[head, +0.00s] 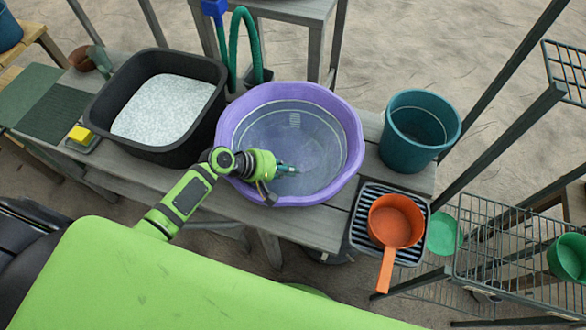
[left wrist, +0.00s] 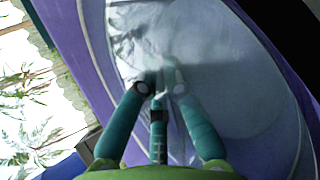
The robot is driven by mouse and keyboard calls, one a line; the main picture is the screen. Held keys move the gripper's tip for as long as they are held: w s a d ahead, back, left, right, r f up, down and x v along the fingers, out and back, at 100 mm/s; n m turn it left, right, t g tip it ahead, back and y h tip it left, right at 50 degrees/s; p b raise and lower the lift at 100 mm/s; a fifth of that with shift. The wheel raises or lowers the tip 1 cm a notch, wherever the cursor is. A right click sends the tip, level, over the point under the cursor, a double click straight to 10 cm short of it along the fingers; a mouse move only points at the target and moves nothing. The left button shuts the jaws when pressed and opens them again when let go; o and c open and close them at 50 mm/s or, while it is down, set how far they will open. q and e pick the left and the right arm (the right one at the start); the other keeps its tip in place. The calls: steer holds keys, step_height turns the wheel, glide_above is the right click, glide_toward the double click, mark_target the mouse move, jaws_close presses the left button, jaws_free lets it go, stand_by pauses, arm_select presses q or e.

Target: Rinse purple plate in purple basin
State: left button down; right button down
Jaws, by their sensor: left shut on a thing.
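The purple basin (head: 228,125) stands on the grey wooden bench in the head view, with clear water in it. It also fills most of the left wrist view (left wrist: 85,60). A pale purple round shape, which I take as the purple plate (head: 313,152), shows faintly under the water; its edge is hard to make out. My left gripper (head: 287,169) reaches over the basin's near rim. Its teal fingers (left wrist: 160,80) are shut on the plate, with their tips in the water, where the grip is blurred. My right gripper is not in view.
A black tub (head: 100,112) of white granular stuff stands left of the basin, with a yellow sponge (head: 79,134) beside it. A teal bucket (head: 388,143) stands right. An orange dipper (head: 396,222) sits on a ridged rack (head: 361,220). A green hose (head: 234,50) rises behind.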

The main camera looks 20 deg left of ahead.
arm_select(q)
steer(key=shift+s+d+f+p, duration=0.15)
steer(key=shift+d+f+p, duration=0.1)
steer(key=shift+f+p, duration=0.05)
steer(key=shift+a, duration=0.1)
steer(key=shift+a+f, duration=0.1)
steer(key=shift+a, duration=0.45)
steer(key=shift+d, duration=0.15)
